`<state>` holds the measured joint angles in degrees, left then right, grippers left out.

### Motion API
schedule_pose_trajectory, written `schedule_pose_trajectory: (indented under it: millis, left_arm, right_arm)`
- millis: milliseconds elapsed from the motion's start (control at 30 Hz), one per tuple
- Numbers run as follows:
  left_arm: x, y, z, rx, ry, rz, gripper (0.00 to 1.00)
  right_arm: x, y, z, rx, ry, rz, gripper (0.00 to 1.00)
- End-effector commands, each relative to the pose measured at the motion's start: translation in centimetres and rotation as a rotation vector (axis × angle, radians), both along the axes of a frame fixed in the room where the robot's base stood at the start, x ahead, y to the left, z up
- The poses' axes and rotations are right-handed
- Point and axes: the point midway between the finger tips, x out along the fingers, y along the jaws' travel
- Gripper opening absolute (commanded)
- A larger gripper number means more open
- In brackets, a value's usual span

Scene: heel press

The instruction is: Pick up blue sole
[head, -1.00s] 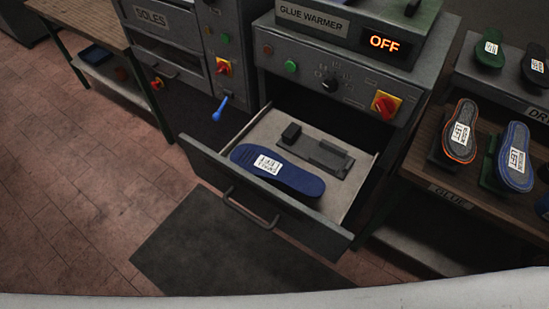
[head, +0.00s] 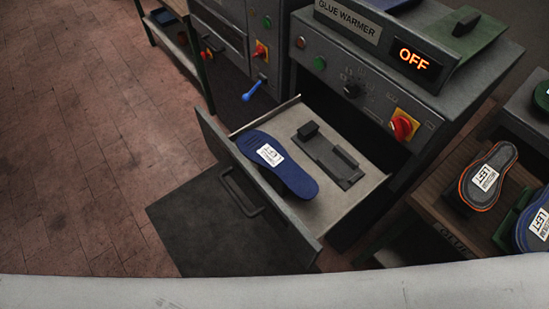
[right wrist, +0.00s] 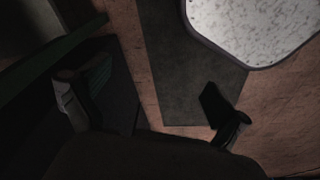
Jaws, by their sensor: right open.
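A dark blue sole (head: 299,183) with a white label reading LEFT lies in the open drawer of the glue warmer, along the drawer's front side, in the head view. Another blue sole (head: 522,234), partly cut off, stands at the right edge on the glue bench. In the right wrist view my right gripper (right wrist: 150,108) is open and empty, its dark fingers wide apart above the floor and a dark mat. No sole shows in that view. Neither gripper shows in the head view.
The drawer (head: 340,210) has a front wall with a handle (head: 240,192). A dark fixture (head: 328,155) sits beside the sole. The glue warmer (head: 365,75) shows OFF. A grey sole with orange edging (head: 488,175) is at the right. Floor at the left is clear.

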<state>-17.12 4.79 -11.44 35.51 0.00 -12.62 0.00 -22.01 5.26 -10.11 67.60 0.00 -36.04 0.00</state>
Motion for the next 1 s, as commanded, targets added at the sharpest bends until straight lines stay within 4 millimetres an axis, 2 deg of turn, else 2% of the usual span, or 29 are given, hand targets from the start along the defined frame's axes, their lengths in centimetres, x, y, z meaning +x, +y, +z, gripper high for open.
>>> schedule_pose_trajectory:
  millis: [167,333,500,767,867,900,1000]
  left_arm:
    - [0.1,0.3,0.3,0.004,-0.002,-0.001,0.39]
    - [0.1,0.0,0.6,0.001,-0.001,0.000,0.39]
    - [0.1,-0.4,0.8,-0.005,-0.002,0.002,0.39]
    - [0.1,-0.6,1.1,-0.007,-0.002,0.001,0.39]
    - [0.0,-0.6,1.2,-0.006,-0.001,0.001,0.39]
    - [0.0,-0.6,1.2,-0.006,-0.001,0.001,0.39]
    - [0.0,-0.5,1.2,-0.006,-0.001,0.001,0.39]
  right_arm:
    - [3.4,0.5,4.9,0.003,-0.030,-0.006,1.00]
    - [6.8,1.0,12.7,0.008,-0.067,-0.013,1.00]
    - [8.2,1.1,19.7,0.011,-0.096,-0.017,1.00]
    - [9.3,1.4,28.2,0.025,-0.179,0.007,1.00]
    - [10.3,2.0,31.7,0.047,-0.269,0.053,1.00]
    - [11.2,2.6,33.3,0.069,-0.336,0.093,1.00]
    - [12.9,4.1,34.9,0.117,-0.454,0.160,1.00]
